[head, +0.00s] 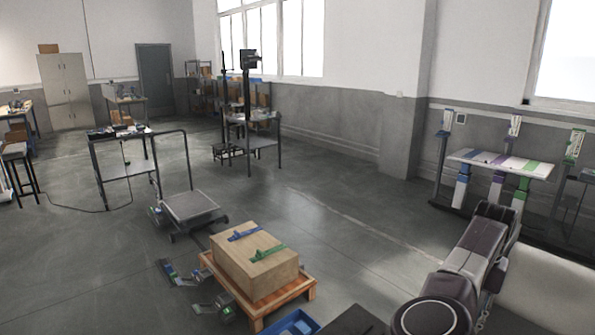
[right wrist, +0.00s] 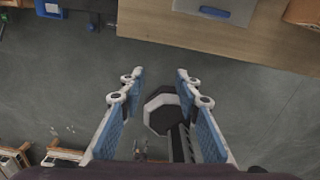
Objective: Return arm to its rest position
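My right arm (head: 465,270) is bent at the lower right of the head view, and its gripper cannot be made out there. In the right wrist view my right gripper (right wrist: 158,84) is open. Its two blue-padded fingers stand wide apart, with nothing held between them. The grey floor shows beyond the fingers, along with a dark, many-sided object with a pale band (right wrist: 162,110), seen between and behind them. My left arm and left gripper are in neither view.
A cardboard box (head: 230,266) with blue and green pieces on top sits on a wooden pallet (head: 309,286). A low grey platform (head: 190,205) stands behind it. A striped table (head: 505,164) and lift columns stand at right. A wooden surface (right wrist: 165,22) tops the wrist view. The central floor is clear.

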